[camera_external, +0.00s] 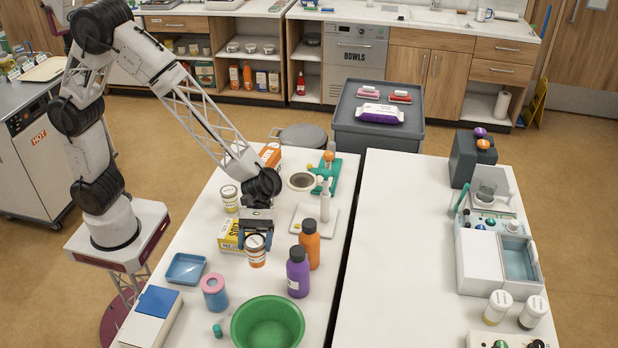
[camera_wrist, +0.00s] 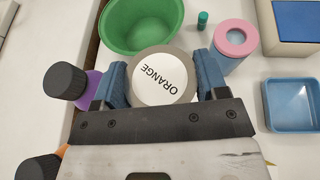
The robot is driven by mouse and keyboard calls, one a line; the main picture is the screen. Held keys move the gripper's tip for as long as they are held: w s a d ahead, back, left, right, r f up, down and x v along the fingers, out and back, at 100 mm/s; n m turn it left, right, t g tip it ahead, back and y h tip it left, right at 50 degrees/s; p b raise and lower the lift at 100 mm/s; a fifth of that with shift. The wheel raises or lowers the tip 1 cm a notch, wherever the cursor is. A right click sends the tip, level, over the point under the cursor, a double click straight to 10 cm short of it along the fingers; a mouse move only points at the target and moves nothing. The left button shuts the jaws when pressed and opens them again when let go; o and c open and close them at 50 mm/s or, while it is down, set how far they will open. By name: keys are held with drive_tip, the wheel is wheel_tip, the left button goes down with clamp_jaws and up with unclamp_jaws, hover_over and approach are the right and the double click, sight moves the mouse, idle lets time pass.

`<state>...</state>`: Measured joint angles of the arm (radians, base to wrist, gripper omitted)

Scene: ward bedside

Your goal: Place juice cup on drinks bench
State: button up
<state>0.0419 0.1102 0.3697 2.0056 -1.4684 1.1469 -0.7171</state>
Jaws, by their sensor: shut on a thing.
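The juice cup (camera_external: 256,257), orange and white with a grey-rimmed lid, is in my gripper (camera_external: 256,237). The wrist view shows its white lid (camera_wrist: 161,80) marked ORANGE between the two blue fingers of my gripper (camera_wrist: 163,85). My gripper is shut on it from above, over the left white bench (camera_external: 245,283). I cannot tell whether the cup touches the bench. A second white bench (camera_external: 400,250) stands to the right across a narrow gap. No label shows which is the drinks bench.
Close to the cup are a purple bottle (camera_external: 298,272), an orange bottle (camera_external: 310,243), a yellow box (camera_external: 230,236) and a green bowl (camera_external: 268,322). The right bench holds a white-and-blue unit (camera_external: 480,262) and several jars; its left half is clear.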

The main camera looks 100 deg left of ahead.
wheel_tip(320, 180, up, 10)
drive_tip(key=shift+w+f, duration=0.1)
drive_tip(key=shift+f, duration=0.15)
drive_tip(key=w+a+n+t, duration=0.1)
drive_tip(key=w+a, duration=0.6)
drive_tip(key=w, duration=0.4)
drive_tip(key=w+a+n+t+y, duration=0.1)
drive_tip(key=w+a, duration=0.5)
drive_tip(key=w, duration=0.6)
drive_tip(key=w+a+n+t, duration=0.1)
drive_tip(key=w+a, duration=0.6)
drive_tip(key=w, duration=0.4)
drive_tip(key=shift+s+f, duration=0.1)
drive_tip(key=shift+f, duration=2.5)
drive_tip(key=shift+f, duration=0.1)
wheel_tip(320, 180, down, 6)
drive_tip(key=shift+f, duration=1.9)
